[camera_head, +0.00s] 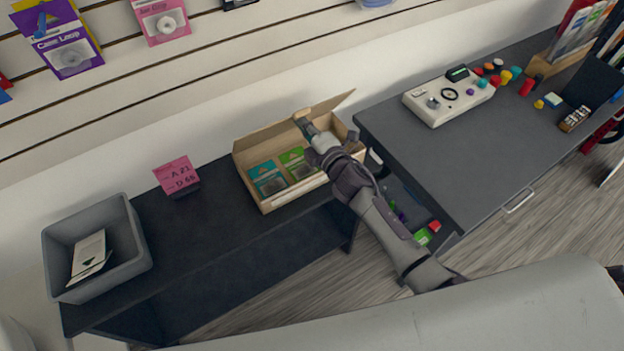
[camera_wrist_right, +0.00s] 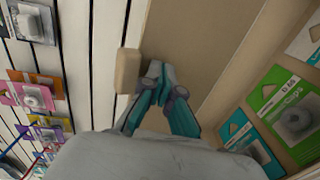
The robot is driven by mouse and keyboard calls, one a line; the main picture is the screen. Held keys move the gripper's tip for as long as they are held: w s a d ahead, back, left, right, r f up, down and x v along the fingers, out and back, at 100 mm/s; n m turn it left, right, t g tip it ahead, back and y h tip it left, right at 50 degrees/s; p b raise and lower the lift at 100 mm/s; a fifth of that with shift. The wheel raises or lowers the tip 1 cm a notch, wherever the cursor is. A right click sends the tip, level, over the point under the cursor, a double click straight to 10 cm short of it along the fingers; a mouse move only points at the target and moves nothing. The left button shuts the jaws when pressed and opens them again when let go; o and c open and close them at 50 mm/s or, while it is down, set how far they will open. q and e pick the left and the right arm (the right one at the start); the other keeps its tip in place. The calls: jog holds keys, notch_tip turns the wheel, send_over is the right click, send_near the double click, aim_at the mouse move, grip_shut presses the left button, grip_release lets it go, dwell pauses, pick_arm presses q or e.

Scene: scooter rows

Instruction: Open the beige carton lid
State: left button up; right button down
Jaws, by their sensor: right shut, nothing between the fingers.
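The beige carton (camera_head: 266,205) sits on the dark shelf with its lid (camera_head: 338,103) raised at the back, standing open toward the wall. Flat teal and green packets (camera_head: 268,178) lie inside. A small beige tab (camera_wrist_right: 128,70) sticks out at the lid's edge in the right wrist view. My right gripper (camera_head: 307,126) reaches across the carton to the lid. Its fingertips (camera_wrist_right: 155,70) are shut and empty, beside the tab and in front of the lid panel; I cannot tell whether they touch it. My arm hides the carton's right part. My left gripper is not in view.
A grey desk (camera_head: 480,150) with a white device (camera_head: 449,97) is to the right. A slatted wall with hanging packs rises behind.

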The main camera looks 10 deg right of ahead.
jog(key=shift+w, duration=0.15)
jog(key=b, duration=0.2)
send_over(293, 124)
jog(key=s, duration=0.3)
jog(key=shift+w+a+r, duration=0.1)
jog(key=shift+w+r, duration=0.1)
dwell(0.3)
dwell(0.3)
jog(key=shift+b+x, duration=1.1)
jog(key=shift+x, duration=0.9)
